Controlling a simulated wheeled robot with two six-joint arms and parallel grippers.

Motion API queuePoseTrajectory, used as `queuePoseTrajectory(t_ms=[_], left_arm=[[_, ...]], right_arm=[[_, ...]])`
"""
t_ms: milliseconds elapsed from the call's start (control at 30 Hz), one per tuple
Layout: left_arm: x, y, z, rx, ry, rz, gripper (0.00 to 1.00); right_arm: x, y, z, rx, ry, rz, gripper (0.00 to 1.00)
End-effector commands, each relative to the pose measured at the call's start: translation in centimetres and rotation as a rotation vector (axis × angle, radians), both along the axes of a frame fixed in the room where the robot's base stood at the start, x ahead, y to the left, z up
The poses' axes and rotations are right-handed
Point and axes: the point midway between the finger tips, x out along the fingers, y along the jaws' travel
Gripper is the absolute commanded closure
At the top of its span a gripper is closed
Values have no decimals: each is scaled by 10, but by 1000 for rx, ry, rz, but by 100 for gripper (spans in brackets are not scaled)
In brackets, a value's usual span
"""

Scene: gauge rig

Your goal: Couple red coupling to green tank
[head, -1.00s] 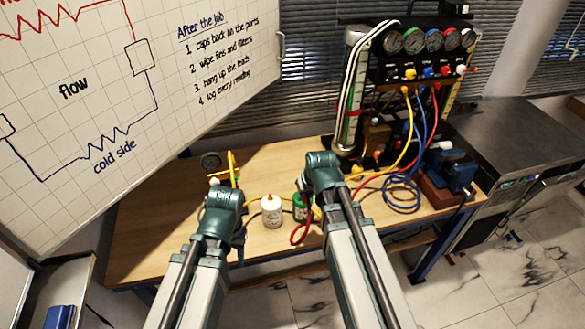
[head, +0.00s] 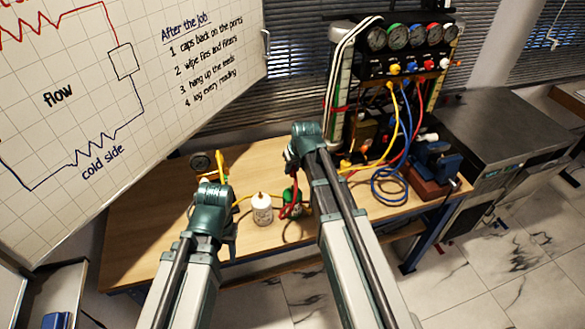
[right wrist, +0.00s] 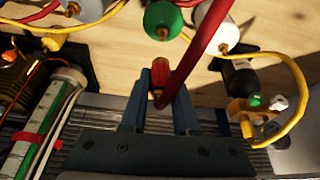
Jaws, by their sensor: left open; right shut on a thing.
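The green tank (head: 296,208) stands on the bench in the head view, partly hidden behind the red hose. In the right wrist view the green tank (right wrist: 163,20) is at the top, with a brass fitting facing the gripper. My right gripper (right wrist: 172,85) is shut on the red coupling (right wrist: 159,76), held in line with that fitting and visibly apart from it. In the head view my right gripper (head: 292,162) is above the green tank, and its fingers are hard to see. My left gripper (head: 231,238) is open and empty, left of the white tank.
A white tank (head: 262,209) stands just left of the green tank. The red hose (right wrist: 195,58) loops past the green tank. Yellow and blue hoses (head: 388,187) run from the gauge panel (head: 408,58). A blue vise (head: 437,160) sits right. Bench (head: 160,215) is clear at left.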

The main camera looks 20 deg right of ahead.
Motion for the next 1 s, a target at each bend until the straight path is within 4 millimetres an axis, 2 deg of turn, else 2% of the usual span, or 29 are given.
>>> queuePoseTrajectory(t_ms=[300,500,1000], left_arm=[[0,0,-30,0,0,1,50],[0,0,-43,0,0,2,50],[0,0,-44,0,0,2,50]], right_arm=[[0,0,-30,0,0,0,100],[0,0,-43,0,0,0,100],[0,0,-44,0,0,0,100]])
